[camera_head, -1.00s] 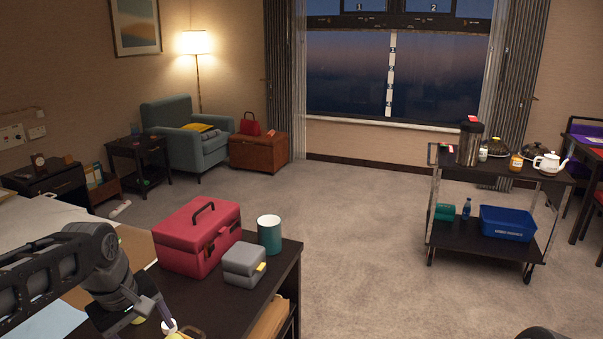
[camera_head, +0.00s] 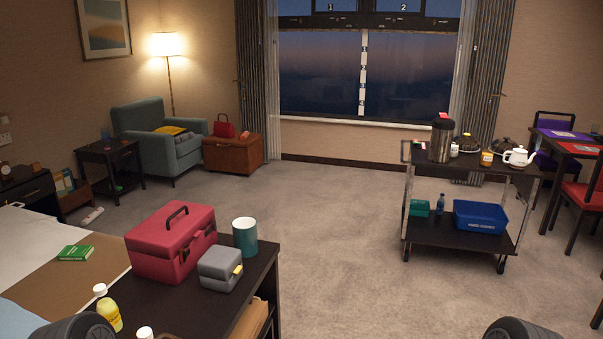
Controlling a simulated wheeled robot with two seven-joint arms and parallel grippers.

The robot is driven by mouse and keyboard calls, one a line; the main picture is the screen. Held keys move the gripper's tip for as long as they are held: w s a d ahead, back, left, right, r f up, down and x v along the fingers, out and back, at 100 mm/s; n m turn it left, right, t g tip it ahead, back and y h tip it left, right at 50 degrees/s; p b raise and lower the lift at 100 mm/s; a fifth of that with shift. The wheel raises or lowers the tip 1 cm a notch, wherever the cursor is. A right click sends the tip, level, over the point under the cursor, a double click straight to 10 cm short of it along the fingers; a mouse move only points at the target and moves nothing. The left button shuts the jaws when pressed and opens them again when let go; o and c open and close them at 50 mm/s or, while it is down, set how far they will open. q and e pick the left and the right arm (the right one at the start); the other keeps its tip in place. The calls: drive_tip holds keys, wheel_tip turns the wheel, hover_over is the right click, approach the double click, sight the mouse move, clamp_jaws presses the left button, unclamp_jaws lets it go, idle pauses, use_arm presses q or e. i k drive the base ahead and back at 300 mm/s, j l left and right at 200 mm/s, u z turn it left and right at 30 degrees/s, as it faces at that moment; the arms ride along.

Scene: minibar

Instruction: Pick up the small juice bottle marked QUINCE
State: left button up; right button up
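A small bottle with yellow contents and a white cap (camera_head: 109,312) stands on the dark cabinet at the lower left. Its label is too small to read. A second white cap (camera_head: 145,333) shows at the bottom edge, with the rest of that bottle cut off. I cannot tell which bottle, if any, is marked QUINCE. Only dark rounded parts of my arms show at the bottom edge. Neither gripper is in view.
A red toolbox (camera_head: 170,243), a grey case (camera_head: 220,268) and a teal-white mug (camera_head: 245,236) stand on the cabinet (camera_head: 185,307). The trolley (camera_head: 462,241) carries an urn (camera_head: 441,141), a teapot (camera_head: 519,157) and a blue bin (camera_head: 480,217). Carpet between is clear.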

sight(106, 307)
drive_tip(key=u, duration=1.25)
drive_tip(key=l+z, duration=0.15)
drive_tip(key=l, duration=0.2)
drive_tip(key=i+l+z, duration=0.15)
drive_tip(key=l, duration=0.15)
drive_tip(key=i+l+z, duration=0.15)
drive_tip(key=l, duration=0.2)
drive_tip(key=l+z, duration=0.2)
drive_tip(key=l, duration=0.15)
drive_tip(key=i, duration=0.05)
